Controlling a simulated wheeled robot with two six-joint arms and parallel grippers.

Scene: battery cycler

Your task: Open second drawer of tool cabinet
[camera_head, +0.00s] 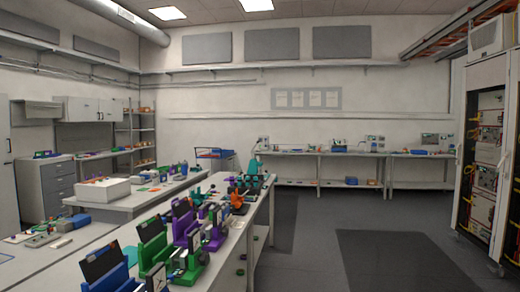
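A grey cabinet (30,183) with a stack of several drawers stands at the far left, beside the back-left workbench. It looks like the tool cabinet, but I cannot be sure at this distance. Its second drawer from the top (62,182) appears shut, as do the other drawers. The lower part of the cabinet is partly hidden behind the nearer benches. Neither of my grippers is in view.
A long white bench (225,262) with colourful fixtures runs through the middle. A tall open equipment rack (480,160) stands at the right. The dark floor (315,230) right of the benches is clear.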

